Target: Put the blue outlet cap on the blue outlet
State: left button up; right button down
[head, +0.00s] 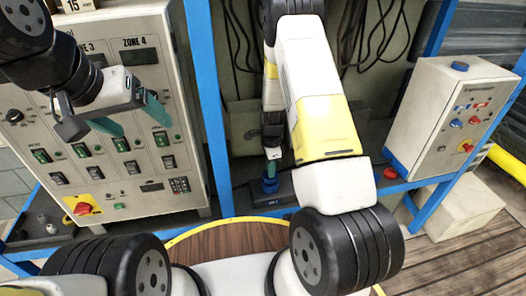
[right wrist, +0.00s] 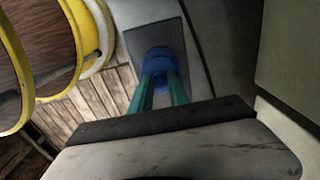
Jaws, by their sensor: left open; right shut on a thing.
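My right gripper (head: 271,157) reaches down at the centre of the head view, its green fingers shut on the blue outlet cap (head: 269,184). In the right wrist view the cap (right wrist: 157,60) sits between the fingertips (right wrist: 160,82), over a dark rectangular block (right wrist: 166,33). The block (head: 250,199) also shows in the head view, directly under the cap. I cannot tell whether the cap touches the block. My left gripper (head: 130,117) is open and empty in front of the control panel.
A control panel (head: 125,170) with switches stands at left. A grey switch box (head: 445,115) with a blue round piece (head: 460,66) on top stands at right. Blue frame posts (head: 207,90) flank the work spot. A red round piece (head: 390,173) lies right of my arm.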

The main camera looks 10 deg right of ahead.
jog(key=shift+f, duration=1.65)
dwell(0.9)
jog(key=c, duration=0.8)
grip_release()
jog(key=shift+o, duration=0.2)
jog(key=shift+r, duration=0.15)
jog(key=shift+r, duration=3.6)
